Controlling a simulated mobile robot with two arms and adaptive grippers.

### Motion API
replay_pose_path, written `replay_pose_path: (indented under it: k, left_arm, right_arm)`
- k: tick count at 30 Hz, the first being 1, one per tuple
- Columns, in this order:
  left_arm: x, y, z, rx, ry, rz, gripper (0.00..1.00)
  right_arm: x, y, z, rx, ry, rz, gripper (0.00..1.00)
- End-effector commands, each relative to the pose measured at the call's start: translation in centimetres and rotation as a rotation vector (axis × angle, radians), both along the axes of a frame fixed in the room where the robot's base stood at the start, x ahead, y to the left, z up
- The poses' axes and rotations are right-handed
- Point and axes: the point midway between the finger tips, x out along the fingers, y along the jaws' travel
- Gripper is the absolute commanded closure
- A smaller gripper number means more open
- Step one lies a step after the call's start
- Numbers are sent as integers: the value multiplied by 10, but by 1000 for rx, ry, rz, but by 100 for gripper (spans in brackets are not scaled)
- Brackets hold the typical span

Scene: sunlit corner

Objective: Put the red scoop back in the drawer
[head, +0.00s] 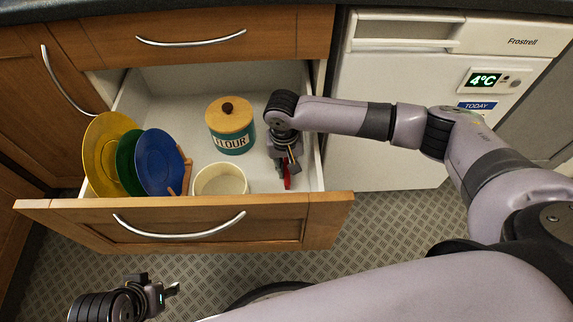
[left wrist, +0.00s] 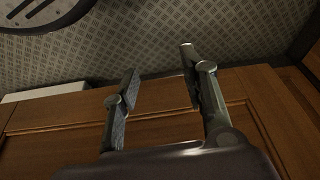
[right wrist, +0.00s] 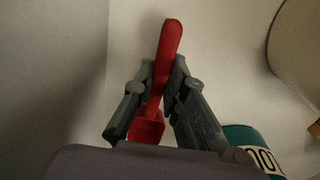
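The red scoop (right wrist: 169,45) is between the fingers of my right gripper (right wrist: 162,78), which is shut on its handle in the right wrist view. In the head view my right gripper (head: 288,168) is low inside the open drawer (head: 280,206), at its right end, and a bit of the red scoop (head: 287,182) shows below it. I cannot tell whether the scoop touches the drawer floor. My left gripper (left wrist: 157,75) is open and empty in front of wooden panels in the left wrist view. In the head view it (head: 172,290) is outside the drawer, at lower left.
The drawer also holds a flour canister (head: 232,130), a cream bowl (head: 221,181), and yellow (head: 101,150), green (head: 126,160) and blue (head: 158,160) plates in a wooden rack (head: 184,172). A white fridge (head: 400,120) stands at the right.

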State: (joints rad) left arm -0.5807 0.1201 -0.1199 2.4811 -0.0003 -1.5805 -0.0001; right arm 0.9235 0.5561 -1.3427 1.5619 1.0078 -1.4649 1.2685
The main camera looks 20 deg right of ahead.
Motion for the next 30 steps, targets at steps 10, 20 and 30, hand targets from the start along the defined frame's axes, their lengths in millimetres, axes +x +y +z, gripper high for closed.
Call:
replay_pose_path:
  k: [10,20,30]
  left_arm:
    - [0,0,0,0,0,0,60]
    - [0,0,0,0,0,0,60]
    - [7,-1,0,0,9,-1,60]
  right_arm:
    - [0,0,0,0,1,0,68]
    - [0,0,6,0,1,0,68]
    - [0,2,68,1,0,0,68]
